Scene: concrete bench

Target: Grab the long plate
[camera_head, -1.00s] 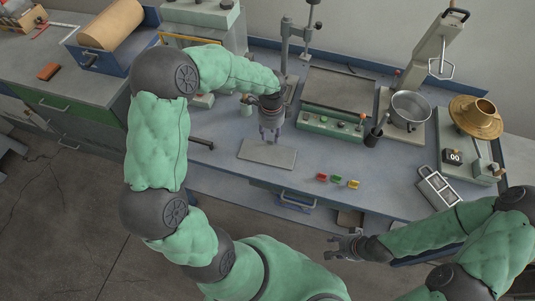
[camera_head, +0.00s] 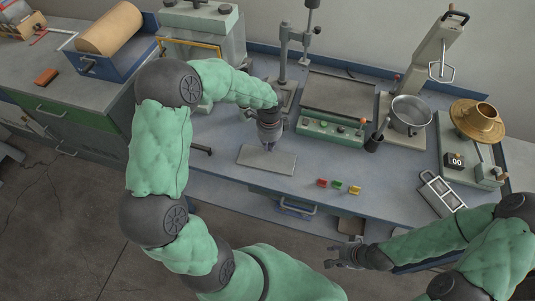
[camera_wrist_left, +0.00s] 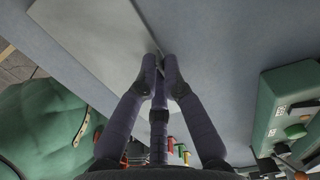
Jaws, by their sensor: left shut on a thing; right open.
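The long plate (camera_head: 264,160) is a flat grey rectangle lying on the bench near its front edge. My left gripper (camera_head: 269,146) points down at the far edge of the plate. In the left wrist view the plate (camera_wrist_left: 95,40) spans the upper left, and the fingertips of my left gripper (camera_wrist_left: 160,62) are close together at its edge, shut on it. The exact contact is partly hidden by the fingers. My right gripper (camera_head: 340,257) is open and empty, away from the plate in front of the bench.
Small red (camera_head: 322,183), green (camera_head: 337,187) and yellow (camera_head: 355,190) blocks lie right of the plate. Behind stands a green-based machine (camera_head: 331,131). A metal pot (camera_head: 411,112) and a white-framed rack (camera_head: 442,193) are further right.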

